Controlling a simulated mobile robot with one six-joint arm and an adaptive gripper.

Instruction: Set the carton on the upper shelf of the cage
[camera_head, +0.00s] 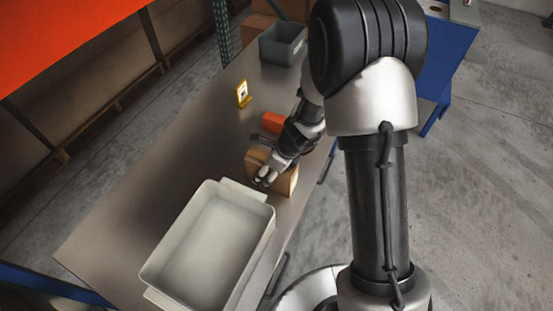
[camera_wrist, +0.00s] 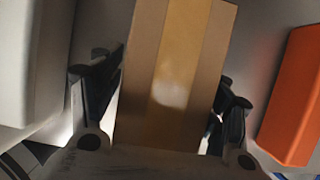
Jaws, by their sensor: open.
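The carton (camera_head: 283,183) is a small brown box on the metal table, just beyond the pale tray. In the wrist view the carton (camera_wrist: 178,70) shows a lighter tape band down its middle and lies between my two fingers. My gripper (camera_head: 264,176) is at the carton, reaching over it from the right. In the wrist view my gripper (camera_wrist: 165,105) is open, with one finger on each side of the carton and a narrow gap at each. I cannot make out the cage or its upper shelf for certain in either view.
An empty pale tray (camera_head: 270,213) stands at the near end of the table (camera_head: 150,165). An orange block (camera_head: 272,122) is just beyond the carton. A yellow sign-like item (camera_head: 243,94) and a grey bin (camera_head: 283,56) stand farther back. The table's left side is bare.

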